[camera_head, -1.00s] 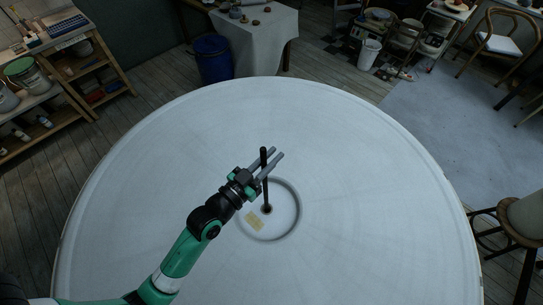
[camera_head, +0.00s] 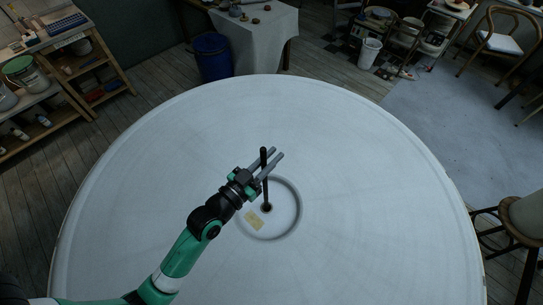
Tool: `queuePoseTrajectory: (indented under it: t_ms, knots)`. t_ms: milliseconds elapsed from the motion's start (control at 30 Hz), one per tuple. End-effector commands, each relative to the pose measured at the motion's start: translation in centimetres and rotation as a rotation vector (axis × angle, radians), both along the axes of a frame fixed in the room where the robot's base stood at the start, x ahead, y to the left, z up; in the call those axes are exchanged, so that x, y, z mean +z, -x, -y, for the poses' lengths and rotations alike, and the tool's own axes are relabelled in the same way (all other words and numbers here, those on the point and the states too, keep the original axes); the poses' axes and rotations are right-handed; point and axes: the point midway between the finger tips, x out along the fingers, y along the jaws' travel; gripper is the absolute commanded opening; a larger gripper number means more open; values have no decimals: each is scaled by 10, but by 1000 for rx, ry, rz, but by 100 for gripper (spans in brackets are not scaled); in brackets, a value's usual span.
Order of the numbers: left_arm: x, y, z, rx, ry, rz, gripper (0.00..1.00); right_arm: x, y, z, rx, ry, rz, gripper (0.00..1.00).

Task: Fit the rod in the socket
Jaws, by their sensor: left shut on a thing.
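A thin black rod (camera_head: 266,190) stands near upright at the middle of the round white table (camera_head: 180,150). Its lower end meets the dark socket (camera_head: 267,208) in the round recess (camera_head: 287,225) of the table. How deep the rod sits in the socket cannot be told. My left gripper (camera_head: 270,165) is shut on the rod near its upper part, with the rod's top showing above the fingers. My right gripper is not in view.
A tan label (camera_head: 254,220) lies in the recess beside the socket. The rest of the tabletop is clear. A blue bin (camera_head: 212,58), a cloth-covered table (camera_head: 256,40), shelves (camera_head: 90,65) and a stool (camera_head: 515,225) stand around it on the floor.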

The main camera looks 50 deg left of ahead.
Motion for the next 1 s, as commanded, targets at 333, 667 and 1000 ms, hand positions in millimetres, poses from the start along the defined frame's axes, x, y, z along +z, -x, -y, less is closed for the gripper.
queuePoseTrajectory:
  t_ms: [333, 667, 1000]
  knots:
    - [-7, 0, 0, 0, 0, 5, 0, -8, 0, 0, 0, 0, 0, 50]
    - [-15, 0, 0, 1, 0, 5, 0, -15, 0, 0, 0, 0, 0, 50]
    - [-23, 0, 0, 1, -1, 6, 0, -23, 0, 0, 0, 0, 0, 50]
